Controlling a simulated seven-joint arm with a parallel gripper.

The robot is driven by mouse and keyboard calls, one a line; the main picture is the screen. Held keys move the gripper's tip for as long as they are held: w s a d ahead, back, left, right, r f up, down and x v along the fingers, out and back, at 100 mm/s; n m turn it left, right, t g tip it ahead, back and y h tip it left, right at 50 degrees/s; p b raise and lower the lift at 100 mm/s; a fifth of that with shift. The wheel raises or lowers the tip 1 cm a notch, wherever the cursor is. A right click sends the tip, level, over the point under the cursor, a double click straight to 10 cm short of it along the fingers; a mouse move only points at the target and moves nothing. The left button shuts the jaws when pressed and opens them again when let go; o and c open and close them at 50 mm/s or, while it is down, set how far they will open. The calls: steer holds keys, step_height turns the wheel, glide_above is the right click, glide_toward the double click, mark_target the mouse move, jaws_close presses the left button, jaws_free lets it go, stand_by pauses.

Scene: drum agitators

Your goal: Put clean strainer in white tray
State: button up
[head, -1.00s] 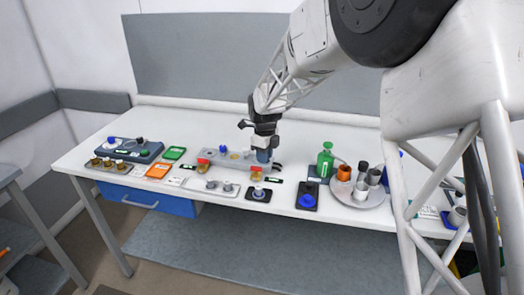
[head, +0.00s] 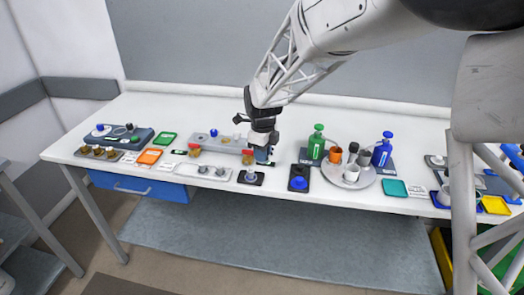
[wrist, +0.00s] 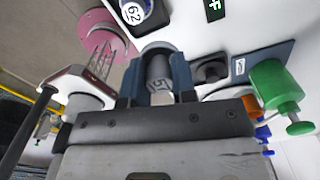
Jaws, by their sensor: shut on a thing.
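My gripper (head: 264,156) is low over the table, just right of the long grey holder. In the wrist view its two blue fingers (wrist: 157,85) are shut on a grey cylindrical part (wrist: 160,72) with dark digits on it. I cannot tell whether this part is the clean strainer. The white tray (head: 190,169) lies at the table's front, left of the gripper, with small grey pieces in it. The wrist view shows a pink disc (wrist: 103,23) with a cage-like metal body beside the left finger.
A black pad with a round piece (head: 250,177) lies in front of the gripper. Another dark pad with a blue piece (head: 298,180), a green bottle (head: 316,143) and a round grey tray of cups (head: 340,178) stand to the right.

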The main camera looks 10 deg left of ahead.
stand_by(0.6)
steer(key=a+n, duration=0.2)
steer(key=a, duration=1.3)
steer(key=n, duration=0.1)
glide_toward(184, 169)
steer(key=shift+w, duration=0.1)
steer(key=shift+f, duration=0.15)
steer(key=shift+f, duration=2.8)
steer(key=shift+f, duration=0.45)
steer(key=o, duration=1)
